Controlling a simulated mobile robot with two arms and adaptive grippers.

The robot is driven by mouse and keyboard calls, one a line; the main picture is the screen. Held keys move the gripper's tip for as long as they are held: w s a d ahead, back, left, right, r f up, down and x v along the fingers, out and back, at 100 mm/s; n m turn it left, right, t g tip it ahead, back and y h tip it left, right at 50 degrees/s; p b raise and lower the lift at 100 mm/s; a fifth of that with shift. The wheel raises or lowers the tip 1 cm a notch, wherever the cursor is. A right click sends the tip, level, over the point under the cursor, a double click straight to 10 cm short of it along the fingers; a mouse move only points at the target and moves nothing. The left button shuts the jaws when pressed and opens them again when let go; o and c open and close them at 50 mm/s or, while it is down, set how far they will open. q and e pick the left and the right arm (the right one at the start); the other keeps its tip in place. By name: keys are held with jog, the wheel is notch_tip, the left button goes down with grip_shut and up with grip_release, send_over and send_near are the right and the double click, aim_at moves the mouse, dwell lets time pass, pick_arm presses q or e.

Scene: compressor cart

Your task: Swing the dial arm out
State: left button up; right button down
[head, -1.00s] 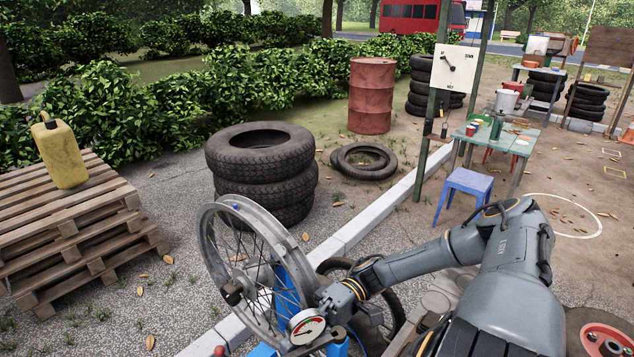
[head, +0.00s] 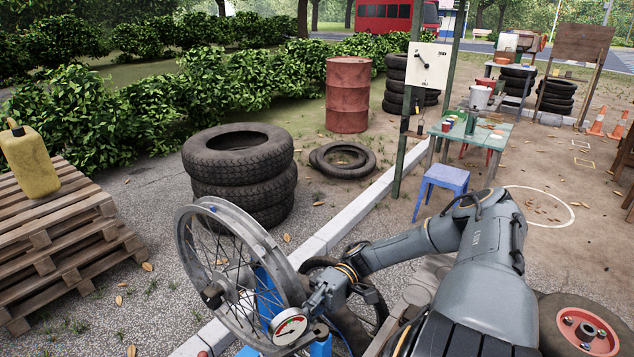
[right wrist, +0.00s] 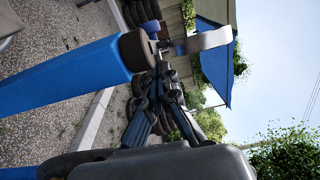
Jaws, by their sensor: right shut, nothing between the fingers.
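The dial (head: 289,326), a round white gauge with a red mark, sits low beside the spoked wheel rim (head: 190,255) on a blue stand (head: 268,300). The short dark dial arm (head: 318,331) runs from the dial toward a blue post top. My right gripper (head: 312,302) is shut and empty, just above and right of the dial and close to the rim's right edge. Whether it touches the arm I cannot tell. The right wrist view shows a blue post (right wrist: 70,76) with a dark cap (right wrist: 137,48) and a pale metal piece. My left gripper is not in view.
Stacked tyres (head: 240,165) stand behind the rim, and pallets (head: 60,235) with a yellow can (head: 30,165) at left. A kerb (head: 335,228) runs behind the stand. A blue stool (head: 440,180) and green table (head: 478,136) are farther right.

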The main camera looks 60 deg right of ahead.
jog(key=d, duration=0.7)
jog(key=shift+s+d, duration=0.3)
jog(key=shift+s, duration=0.05)
jog(key=shift+r, duration=0.1)
